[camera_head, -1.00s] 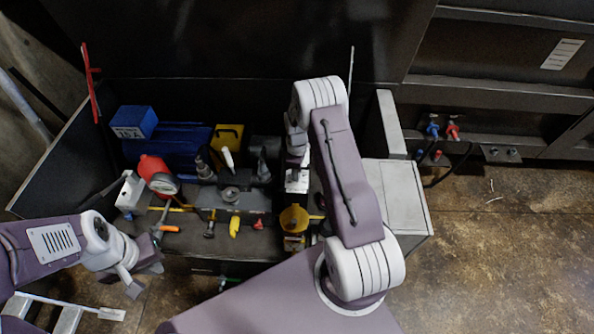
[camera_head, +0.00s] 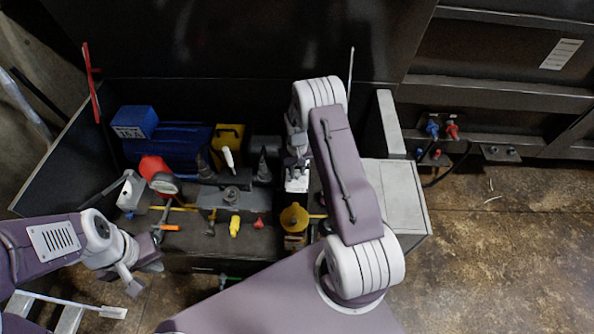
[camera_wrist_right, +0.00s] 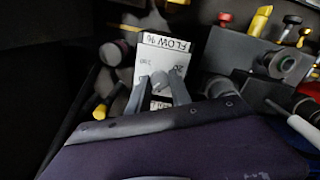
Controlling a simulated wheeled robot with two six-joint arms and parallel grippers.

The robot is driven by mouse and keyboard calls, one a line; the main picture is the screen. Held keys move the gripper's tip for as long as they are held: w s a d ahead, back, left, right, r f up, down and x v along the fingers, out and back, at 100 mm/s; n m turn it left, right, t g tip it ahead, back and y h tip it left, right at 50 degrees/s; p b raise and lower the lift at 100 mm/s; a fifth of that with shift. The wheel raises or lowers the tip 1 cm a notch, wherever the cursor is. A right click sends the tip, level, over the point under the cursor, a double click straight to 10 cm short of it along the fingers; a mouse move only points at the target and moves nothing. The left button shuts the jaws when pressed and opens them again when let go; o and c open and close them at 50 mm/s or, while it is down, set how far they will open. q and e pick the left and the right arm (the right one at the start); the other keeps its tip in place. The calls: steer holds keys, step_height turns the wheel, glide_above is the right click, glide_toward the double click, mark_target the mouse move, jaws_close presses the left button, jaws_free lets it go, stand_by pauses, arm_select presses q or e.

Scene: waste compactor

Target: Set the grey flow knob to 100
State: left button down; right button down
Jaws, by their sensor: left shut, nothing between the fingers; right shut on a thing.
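The white FLOW % panel (camera_wrist_right: 165,52) shows in the right wrist view, its label upside down, with a 20 mark legible at its right. It also shows in the head view (camera_head: 297,184), below my right gripper (camera_head: 296,164). In the right wrist view my right gripper (camera_wrist_right: 160,84) has its fingers over the panel, shut on the grey flow knob. The fingers mostly hide the knob, and I cannot read its setting. My left gripper (camera_head: 147,277) is shut and empty at the lower left, away from the panel.
Beside the panel stand a grey valve block (camera_head: 225,197), a yellow funnel-like part (camera_head: 294,218) and a red-headed gauge (camera_head: 155,170). A blue box (camera_head: 134,121) is at the back left. A grey cabinet (camera_head: 398,190) stands right of my right arm.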

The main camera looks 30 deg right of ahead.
mark_target(297, 173)
steer(key=m, duration=0.4)
steer(key=shift+w+m, duration=0.1)
steer(key=shift+m, duration=0.2)
steer(key=m, duration=0.3)
steer(key=shift+m, duration=0.3)
steer(key=m, duration=0.4)
steer(key=shift+m, duration=2.2)
steer(key=shift+r+m, duration=0.1)
steer(key=shift+m, duration=0.2)
steer(key=c, duration=1.2)
jaws_free()
steer(key=shift+o, duration=0.2)
step_height(297, 173, up, 9)
steer(key=shift+p, duration=0.35)
